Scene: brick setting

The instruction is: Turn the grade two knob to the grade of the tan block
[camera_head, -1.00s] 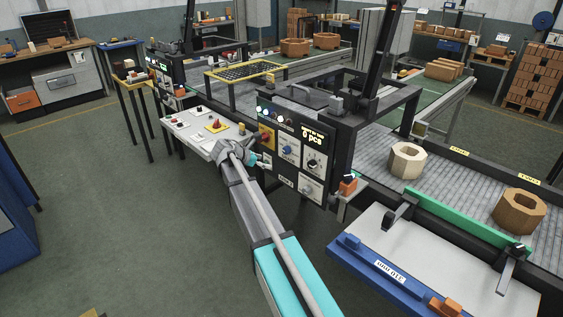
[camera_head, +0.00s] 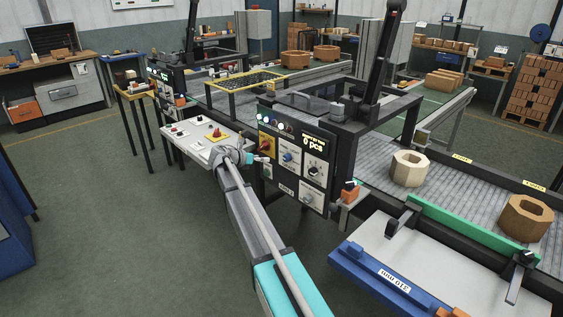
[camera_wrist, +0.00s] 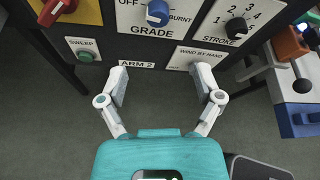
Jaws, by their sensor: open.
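The blue grade knob (camera_head: 287,157) is on the dark control panel, on a plate marked GRADE above an ARM 2 label. In the wrist view the knob (camera_wrist: 159,13) is at the top edge, with OFF to its left and BURNT to its right; its upper part is cut off. My gripper (camera_wrist: 160,75) is open and empty, its fingers apart below the knob and not touching it. In the head view my gripper (camera_head: 260,158) is left of the knob, near the panel. The tan block (camera_head: 524,220), with an eight-sided hole, sits on the conveyor at the right.
A cream block (camera_head: 408,170) stands farther back on the roller conveyor. A black stroke knob (camera_wrist: 236,28) is right of the grade knob, a red knob (camera_wrist: 56,8) to its left. A green SWEEP button (camera_wrist: 86,57) is below. An orange-handled device (camera_wrist: 286,45) juts out at right.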

